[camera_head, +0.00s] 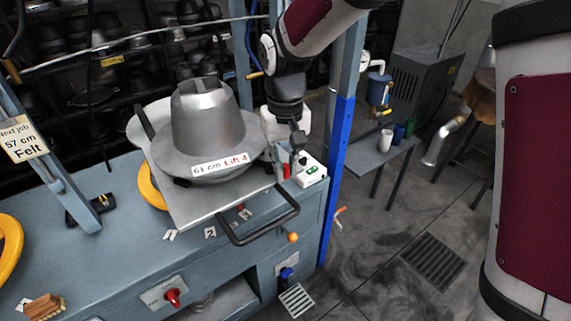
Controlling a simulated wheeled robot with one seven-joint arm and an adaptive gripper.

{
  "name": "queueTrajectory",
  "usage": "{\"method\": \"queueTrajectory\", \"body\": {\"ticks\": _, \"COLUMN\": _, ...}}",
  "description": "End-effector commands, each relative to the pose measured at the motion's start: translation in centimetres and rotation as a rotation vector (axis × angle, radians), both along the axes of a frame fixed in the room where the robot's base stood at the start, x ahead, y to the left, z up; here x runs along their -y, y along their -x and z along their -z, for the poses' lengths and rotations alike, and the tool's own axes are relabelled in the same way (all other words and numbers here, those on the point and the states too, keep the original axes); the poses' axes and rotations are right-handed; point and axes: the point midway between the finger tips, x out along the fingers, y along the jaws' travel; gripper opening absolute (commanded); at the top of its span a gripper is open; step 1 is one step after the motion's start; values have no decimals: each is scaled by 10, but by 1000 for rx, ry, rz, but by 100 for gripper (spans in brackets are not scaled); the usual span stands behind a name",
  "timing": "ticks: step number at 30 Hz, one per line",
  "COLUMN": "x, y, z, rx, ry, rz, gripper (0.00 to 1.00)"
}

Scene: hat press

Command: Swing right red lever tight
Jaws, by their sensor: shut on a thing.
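A grey metal hat mould (205,120) stands on a flat metal plate (205,205) with a dark front handle (265,225). Its label reads "61 cm" and "Lift 4". The right red lever (286,171) shows as a small upright red piece at the plate's right side. My gripper (298,158) reaches down from above at this lever, right of the mould. It is shut on what looks like the lever; the fingers are small and dark, and the contact is partly hidden.
A white box with a green mark (311,173) sits close right of my gripper. A blue post (338,165) rises just beyond it. Open floor lies at right.

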Motion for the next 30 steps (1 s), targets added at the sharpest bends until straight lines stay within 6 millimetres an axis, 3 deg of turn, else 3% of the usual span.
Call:
{"method": "queueTrajectory", "body": {"ticks": 2, "x": -2, "y": 1, "z": -1, "rx": 1, "ry": -2, "rz": -2, "gripper": 25}}
{"method": "queueTrajectory", "body": {"ticks": 14, "x": -1, "y": 0, "z": -7, "rx": 3, "ry": -2, "rz": -2, "gripper": 25}}
{"method": "queueTrajectory", "body": {"ticks": 30, "x": -1, "y": 0, "z": -102, "rx": 4, "ry": -2, "rz": -2, "gripper": 25}}
